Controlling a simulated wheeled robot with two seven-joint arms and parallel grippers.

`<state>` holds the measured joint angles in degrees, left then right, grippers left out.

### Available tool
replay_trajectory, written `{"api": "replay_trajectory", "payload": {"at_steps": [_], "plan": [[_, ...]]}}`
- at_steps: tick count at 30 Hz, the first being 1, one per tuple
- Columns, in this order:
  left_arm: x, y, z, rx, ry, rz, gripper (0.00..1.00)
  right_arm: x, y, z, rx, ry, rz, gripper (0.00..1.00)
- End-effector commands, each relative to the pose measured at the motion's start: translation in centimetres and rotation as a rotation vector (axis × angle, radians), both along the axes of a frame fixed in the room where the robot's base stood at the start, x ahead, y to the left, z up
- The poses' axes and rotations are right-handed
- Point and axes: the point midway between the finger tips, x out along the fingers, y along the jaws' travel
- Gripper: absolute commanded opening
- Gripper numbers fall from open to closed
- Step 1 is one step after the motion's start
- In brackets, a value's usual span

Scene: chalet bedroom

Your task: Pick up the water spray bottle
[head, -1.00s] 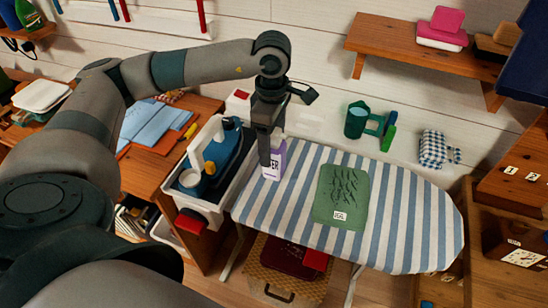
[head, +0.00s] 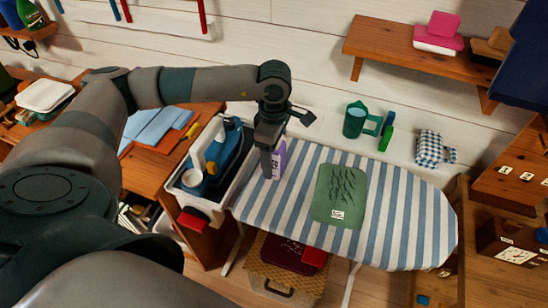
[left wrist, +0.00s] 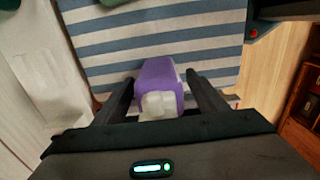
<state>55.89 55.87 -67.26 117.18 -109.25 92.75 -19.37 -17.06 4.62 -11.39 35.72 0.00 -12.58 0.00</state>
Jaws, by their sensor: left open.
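The spray bottle is purple with a pale label (head: 279,163) and stands at the left end of the striped ironing board (head: 385,235). My left gripper (head: 267,164) points down over it in the head view and hides much of it. In the left wrist view the bottle's purple body (left wrist: 160,72) and white top lie between the two fingers of my left gripper (left wrist: 160,85). The fingers are apart, one on each side of the bottle, with a gap visible at the right. I cannot tell if either finger touches it. My right gripper is not in view.
A white caddy (head: 222,123) with a blue iron stands just left of the bottle. A folded green cloth (head: 341,195) lies on the board to its right. A wall shelf (head: 420,58) is at upper right, and a green watering can (head: 358,120) stands behind the board.

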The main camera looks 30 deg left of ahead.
Motion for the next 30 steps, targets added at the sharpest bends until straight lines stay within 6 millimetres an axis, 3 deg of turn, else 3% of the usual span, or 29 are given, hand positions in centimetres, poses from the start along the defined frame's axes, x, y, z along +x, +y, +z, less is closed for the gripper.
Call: {"api": "replay_trajectory", "payload": {"at_steps": [3,10,23,30], "plan": [[0.0,0.0,0.0,0.0,0.0,0.0,0.66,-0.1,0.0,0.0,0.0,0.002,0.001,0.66],[0.0,0.0,0.0,0.0,0.0,0.0,0.11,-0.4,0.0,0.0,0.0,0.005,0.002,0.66],[0.1,0.0,0.7,-0.002,-0.004,0.0,0.1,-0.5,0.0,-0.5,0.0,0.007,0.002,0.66],[0.2,0.0,3.5,-0.002,-0.007,-0.001,0.1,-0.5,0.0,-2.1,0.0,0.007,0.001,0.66]]}}
